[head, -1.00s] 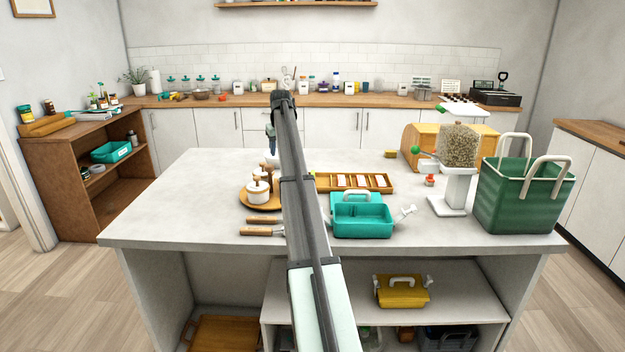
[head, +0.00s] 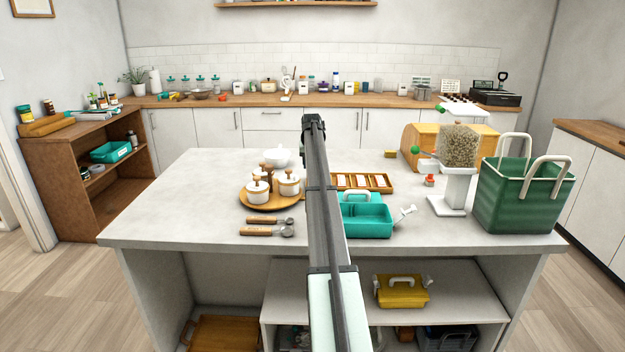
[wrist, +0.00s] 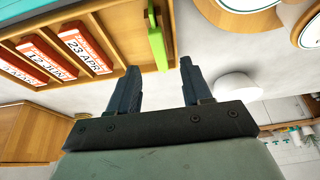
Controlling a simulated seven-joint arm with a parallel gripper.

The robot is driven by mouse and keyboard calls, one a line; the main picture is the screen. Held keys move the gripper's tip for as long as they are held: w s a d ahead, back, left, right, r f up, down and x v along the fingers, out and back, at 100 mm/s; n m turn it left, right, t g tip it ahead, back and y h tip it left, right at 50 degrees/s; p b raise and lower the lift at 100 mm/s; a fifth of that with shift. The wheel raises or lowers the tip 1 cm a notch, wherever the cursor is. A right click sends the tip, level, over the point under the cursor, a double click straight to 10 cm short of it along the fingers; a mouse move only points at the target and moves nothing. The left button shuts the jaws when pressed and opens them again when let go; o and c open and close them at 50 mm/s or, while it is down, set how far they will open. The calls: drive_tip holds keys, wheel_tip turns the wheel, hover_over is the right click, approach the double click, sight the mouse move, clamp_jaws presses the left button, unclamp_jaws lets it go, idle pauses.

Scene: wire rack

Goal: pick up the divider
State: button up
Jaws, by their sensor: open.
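The divider looks to be the thin green upright piece (wrist: 156,45) at the end of a wooden tray (wrist: 112,85) in the wrist view. The tray's other slots hold orange-and-white date cards (wrist: 83,45). My gripper (wrist: 158,72) is open and empty, with its two dark fingers apart. The green piece shows between the fingertips in the picture, just beyond them; I cannot tell the exact gap. In the head view the tray (head: 391,183) lies on the worktop, its left end and the green piece hidden behind my arm, as is my gripper.
A teal caddy (head: 366,221) stands in front of the tray. A round wooden board (head: 260,206) with white lidded pots and a white bowl (head: 277,157) are left of my arm. A white pedestal (head: 452,190) and green basket (head: 523,205) stand right. The worktop's left is clear.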

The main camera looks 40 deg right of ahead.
drive_tip(key=shift+x, duration=3.2)
drive_tip(key=shift+d, duration=0.15)
drive_tip(key=shift+r, duration=0.1)
clamp_jaws()
